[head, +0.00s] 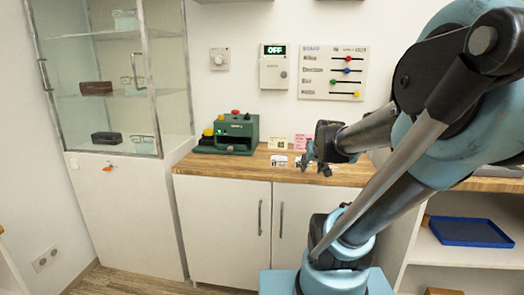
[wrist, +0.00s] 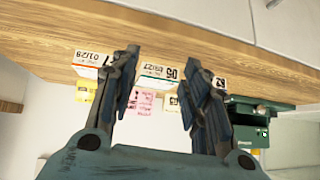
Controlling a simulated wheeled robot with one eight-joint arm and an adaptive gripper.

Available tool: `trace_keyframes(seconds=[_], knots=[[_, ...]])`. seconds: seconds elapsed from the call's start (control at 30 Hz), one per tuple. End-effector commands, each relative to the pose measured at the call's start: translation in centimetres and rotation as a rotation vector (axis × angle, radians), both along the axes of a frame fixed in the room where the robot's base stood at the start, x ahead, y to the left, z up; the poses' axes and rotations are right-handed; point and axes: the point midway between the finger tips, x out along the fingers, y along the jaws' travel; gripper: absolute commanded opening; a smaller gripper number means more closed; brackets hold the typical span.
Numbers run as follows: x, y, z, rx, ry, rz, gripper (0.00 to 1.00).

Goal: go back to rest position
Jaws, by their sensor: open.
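My gripper (head: 316,163) hangs at the end of my bent arm, over the right part of the wooden counter (head: 220,166) in the head view. In the wrist view my gripper (wrist: 163,62) has its two dark fingers spread apart, with nothing held between them. Small printed cards lie beyond the fingers, among them one marked 05/27 (wrist: 152,71) and a pink one (wrist: 143,101). I cannot tell how far the fingertips are from the counter. The arm hides part of the counter's right side.
A green device (head: 232,133) with a red button stands on the counter, left of my gripper. A glass cabinet (head: 120,72) stands at left. A display box (head: 274,68) reading OFF and a slider board (head: 333,73) hang on the wall. A blue tray (head: 468,232) sits on a shelf at right.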

Motion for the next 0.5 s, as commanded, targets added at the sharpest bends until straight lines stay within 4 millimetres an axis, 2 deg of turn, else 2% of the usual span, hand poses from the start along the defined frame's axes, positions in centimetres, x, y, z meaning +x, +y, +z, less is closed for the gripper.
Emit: trace_keyframes(seconds=[0.03, 0.3, 0.4, 0.5], knots=[[-2.0, 0.2, -1.1, -0.006, 0.053, 0.01, 0.42], [-12.7, 0.6, -6.1, -0.045, 0.355, 0.054, 0.42], [-15.8, 0.5, -7.3, -0.057, 0.443, 0.064, 0.42], [-18.0, 0.4, -8.1, -0.066, 0.505, 0.07, 0.42]])
